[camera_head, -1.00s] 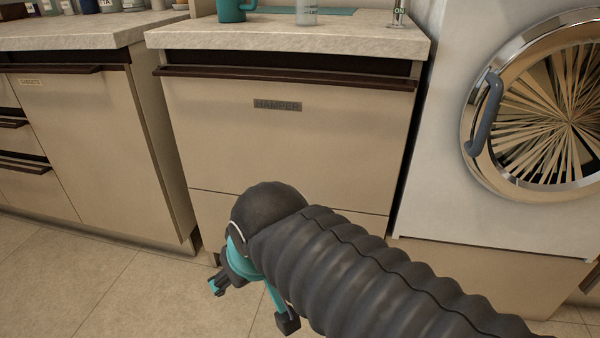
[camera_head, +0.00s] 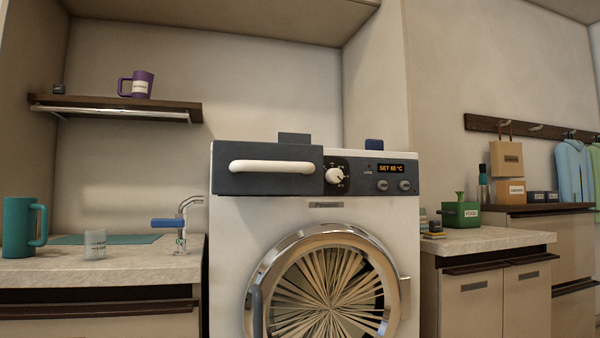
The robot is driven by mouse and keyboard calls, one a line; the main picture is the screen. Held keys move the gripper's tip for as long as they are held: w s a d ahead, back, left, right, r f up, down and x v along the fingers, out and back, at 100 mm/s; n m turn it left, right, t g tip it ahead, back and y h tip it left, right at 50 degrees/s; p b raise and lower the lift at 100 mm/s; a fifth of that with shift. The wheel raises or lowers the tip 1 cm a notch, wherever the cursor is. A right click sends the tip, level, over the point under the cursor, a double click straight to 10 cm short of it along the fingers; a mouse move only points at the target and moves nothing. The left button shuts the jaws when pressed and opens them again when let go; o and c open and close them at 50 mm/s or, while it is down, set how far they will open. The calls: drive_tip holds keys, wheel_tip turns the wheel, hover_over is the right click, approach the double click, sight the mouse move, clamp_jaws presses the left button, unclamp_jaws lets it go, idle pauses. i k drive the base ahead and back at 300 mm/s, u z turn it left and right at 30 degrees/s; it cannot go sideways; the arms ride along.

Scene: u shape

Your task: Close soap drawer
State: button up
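The soap drawer (camera_head: 225,180) is at the top left of the white washing machine (camera_head: 228,225). It has a dark blue-grey front and a long white bar handle (camera_head: 272,167). Its front looks larger than the control panel beside it and seems to stand forward of it, so it appears pulled out. How far out is hard to tell from this head-on view. My gripper and arm are not in view now.
The round chrome door (camera_head: 272,262) is below the drawer. A dial (camera_head: 334,175) and display (camera_head: 391,168) are to its right. The left counter (camera_head: 60,272) holds a teal mug (camera_head: 18,228), a glass (camera_head: 95,244) and a faucet (camera_head: 183,220). A shelf (camera_head: 110,103) hangs above.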

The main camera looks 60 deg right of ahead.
sight(239, 167)
drive_tip(key=z, duration=0.8)
drive_tip(key=i, duration=0.35)
drive_tip(key=z, duration=1.6)
drive_tip(key=k, duration=0.8)
drive_tip(key=u, duration=0.3)
